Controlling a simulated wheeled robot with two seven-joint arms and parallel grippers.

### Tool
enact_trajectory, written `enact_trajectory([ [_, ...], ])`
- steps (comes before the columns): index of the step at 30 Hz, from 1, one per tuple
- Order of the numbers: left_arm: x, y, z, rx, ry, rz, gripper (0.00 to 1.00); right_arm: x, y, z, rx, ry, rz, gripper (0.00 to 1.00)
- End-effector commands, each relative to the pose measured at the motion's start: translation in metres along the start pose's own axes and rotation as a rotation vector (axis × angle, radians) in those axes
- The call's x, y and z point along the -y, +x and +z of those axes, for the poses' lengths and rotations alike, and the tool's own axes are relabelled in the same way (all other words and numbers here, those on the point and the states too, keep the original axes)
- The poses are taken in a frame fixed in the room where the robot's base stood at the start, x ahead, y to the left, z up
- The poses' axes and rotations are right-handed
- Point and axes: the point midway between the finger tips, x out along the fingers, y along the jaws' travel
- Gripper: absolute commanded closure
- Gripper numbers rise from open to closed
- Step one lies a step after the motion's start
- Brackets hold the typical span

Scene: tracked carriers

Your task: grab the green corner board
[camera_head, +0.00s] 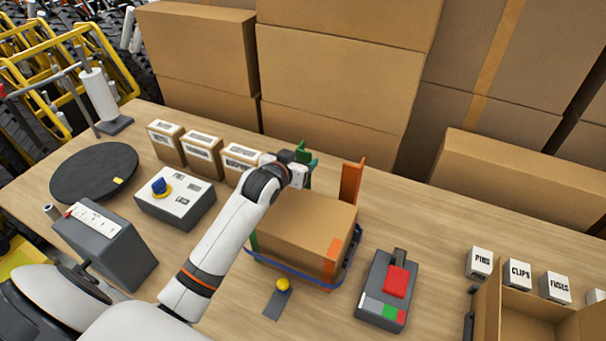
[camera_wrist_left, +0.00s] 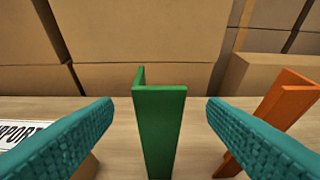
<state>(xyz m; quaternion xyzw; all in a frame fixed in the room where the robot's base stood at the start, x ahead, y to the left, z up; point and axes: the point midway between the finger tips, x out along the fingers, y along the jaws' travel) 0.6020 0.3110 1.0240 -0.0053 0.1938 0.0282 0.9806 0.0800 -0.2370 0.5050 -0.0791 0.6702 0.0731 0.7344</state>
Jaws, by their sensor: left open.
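The green corner board (camera_wrist_left: 160,120) stands upright in the middle of the left wrist view, an L-shaped green piece. In the head view its top (camera_head: 302,148) shows just behind my left gripper (camera_head: 309,170), and the rest is partly hidden by the gripper. My left gripper is open, with its teal fingers (camera_wrist_left: 160,130) on either side of the board and a gap on both sides. My right gripper is in neither view.
An orange corner board (camera_head: 351,181) stands to the right, close to the right finger in the wrist view. A strapped carton (camera_head: 305,230) sits in front. Small labelled boxes (camera_head: 201,155) stand to the left. Large cartons (camera_head: 330,75) line the back.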

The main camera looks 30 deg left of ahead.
Motion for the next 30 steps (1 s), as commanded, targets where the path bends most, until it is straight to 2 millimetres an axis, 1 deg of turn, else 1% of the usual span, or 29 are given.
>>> enact_trajectory([
  [2,0.0,0.01,0.001,-0.001,-0.001,0.0,0.34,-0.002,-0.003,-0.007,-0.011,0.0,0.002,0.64],
  [5,0.001,0.016,0.0,-0.001,-0.001,-0.001,0.34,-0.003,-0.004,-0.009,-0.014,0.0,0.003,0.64],
  [10,0.0,0.026,0.0,-0.002,-0.002,0.0,0.34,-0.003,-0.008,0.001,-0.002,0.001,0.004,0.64],
  [14,-0.001,0.043,-0.002,-0.001,-0.002,0.0,0.34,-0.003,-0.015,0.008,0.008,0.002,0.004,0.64],
  [19,-0.001,0.063,-0.004,-0.001,0.0,0.0,0.34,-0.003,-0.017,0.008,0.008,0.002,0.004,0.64],
  [23,-0.001,0.069,-0.005,0.0,0.0,0.0,0.34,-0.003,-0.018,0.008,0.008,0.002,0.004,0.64],
  [29,0.0,0.069,-0.005,0.0,0.0,0.0,0.34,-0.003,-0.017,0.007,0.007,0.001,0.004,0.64],
  [30,0.0,0.069,-0.005,0.0,0.0,0.0,0.37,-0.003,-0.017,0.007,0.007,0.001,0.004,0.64],
])
